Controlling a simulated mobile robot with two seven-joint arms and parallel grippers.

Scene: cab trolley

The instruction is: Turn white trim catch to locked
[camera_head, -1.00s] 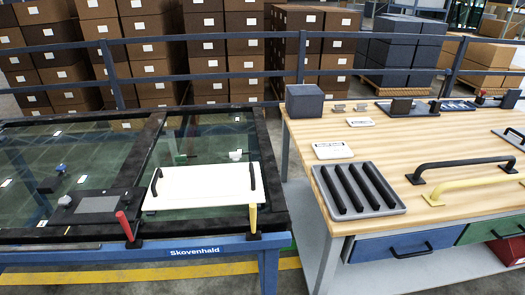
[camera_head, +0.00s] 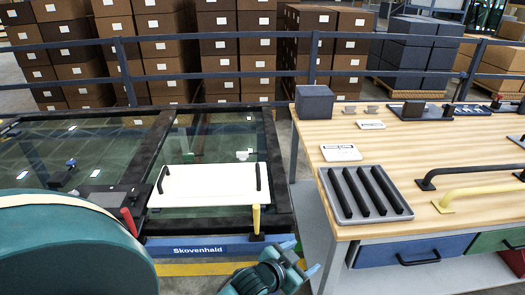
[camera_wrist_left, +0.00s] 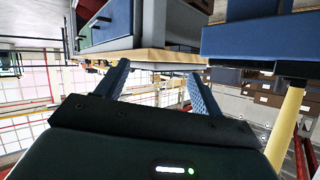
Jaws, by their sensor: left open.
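A small white fitting (camera_head: 243,155) sits on the glass of the dark-framed blue trolley (camera_head: 190,247) in the head view. It is too small to tell its setting or whether it is the white trim catch. A white panel (camera_head: 205,185) with two black handles lies in front of it. A yellow lever (camera_head: 256,220) and a red lever (camera_head: 129,222) stand at the front edge. My left gripper (camera_head: 301,258) is open and empty, in front of the trolley's right corner. Its spread fingers (camera_wrist_left: 158,70) also show in the left wrist view. My right gripper is out of view.
A wooden workbench (camera_head: 285,150) stands at right with a ribbed grey tray (camera_head: 365,220), a grey block (camera_head: 314,101) and bar handles. A rail (camera_head: 190,77) runs behind, with stacked boxes beyond. My arm hides the trolley's lower left.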

